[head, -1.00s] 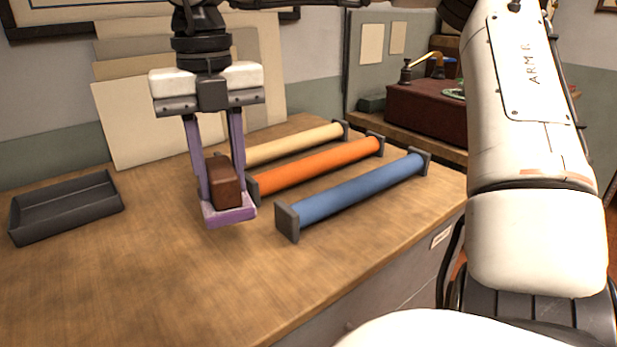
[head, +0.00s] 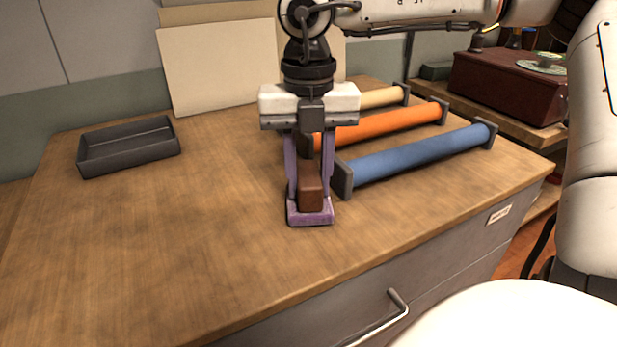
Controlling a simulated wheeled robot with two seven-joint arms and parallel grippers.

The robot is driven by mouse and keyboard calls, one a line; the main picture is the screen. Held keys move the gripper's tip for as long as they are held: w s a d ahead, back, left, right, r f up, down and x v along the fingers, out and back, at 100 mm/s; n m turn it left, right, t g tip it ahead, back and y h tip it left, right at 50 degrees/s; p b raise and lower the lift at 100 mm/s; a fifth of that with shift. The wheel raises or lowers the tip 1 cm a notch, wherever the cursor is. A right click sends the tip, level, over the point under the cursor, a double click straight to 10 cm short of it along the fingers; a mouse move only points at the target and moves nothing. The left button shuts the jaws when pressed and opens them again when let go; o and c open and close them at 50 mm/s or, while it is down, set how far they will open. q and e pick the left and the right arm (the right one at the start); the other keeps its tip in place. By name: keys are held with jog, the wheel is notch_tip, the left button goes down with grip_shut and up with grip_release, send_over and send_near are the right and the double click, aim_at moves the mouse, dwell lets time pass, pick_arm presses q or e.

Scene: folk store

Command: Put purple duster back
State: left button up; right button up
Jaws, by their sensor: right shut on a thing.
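The duster (head: 310,217) has a brown block handle and a purple pad at its bottom. My right gripper (head: 311,190) points straight down, with its fingers on either side of the brown handle, shut on it. The duster is upright, pad down, over the wooden worktop just left of the near end of the blue roll. I cannot tell whether the pad touches the wood. An empty dark grey tray (head: 134,162) lies on the worktop to the left, well apart from the duster. My left gripper is not in view.
The blue roll (head: 418,153), orange roll (head: 385,124) and cream roll (head: 380,98) lie on the worktop (head: 180,240) to the right. Boards (head: 215,70) lean at the back wall. The worktop's left and front are clear. A drawer handle (head: 385,325) sticks out below the front edge.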

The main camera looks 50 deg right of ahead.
jog(key=o, duration=0.6)
jog(key=shift+f, duration=0.2)
jog(key=shift+c, duration=0.2)
jog(key=o, duration=0.4)
jog(key=shift+r, duration=0.1)
jog(key=shift+r, duration=0.1)
